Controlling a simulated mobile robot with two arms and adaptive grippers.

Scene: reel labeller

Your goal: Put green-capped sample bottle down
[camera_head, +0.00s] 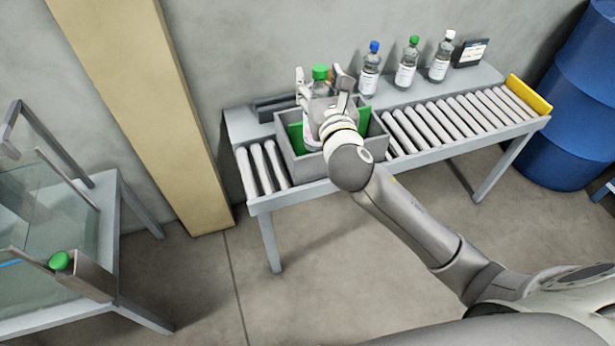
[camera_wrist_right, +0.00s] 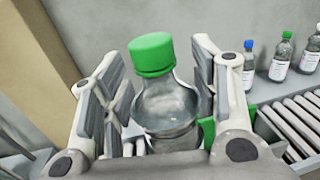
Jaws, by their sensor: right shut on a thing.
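The green-capped sample bottle (camera_head: 320,73) is upright between the fingers of my right gripper (camera_head: 325,88), which is shut on it. In the wrist view the bottle (camera_wrist_right: 165,100) stands between the two finger pads of the gripper (camera_wrist_right: 160,105). The bottle is over or inside a grey bin (camera_head: 302,165) with green inside, on the roller conveyor (camera_head: 262,165). The gripper hides much of the bottle, and I cannot tell whether its base touches the bin floor. My left gripper is not in view.
Behind the rollers stand a blue-capped bottle (camera_head: 370,70), another green-capped bottle (camera_head: 407,65) and a white-capped bottle (camera_head: 441,60), beside a small sign (camera_head: 471,53). A yellow end stop (camera_head: 528,95) closes the conveyor's right end. A blue barrel (camera_head: 570,100) stands right; a glass-sided station (camera_head: 45,215) stands left.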

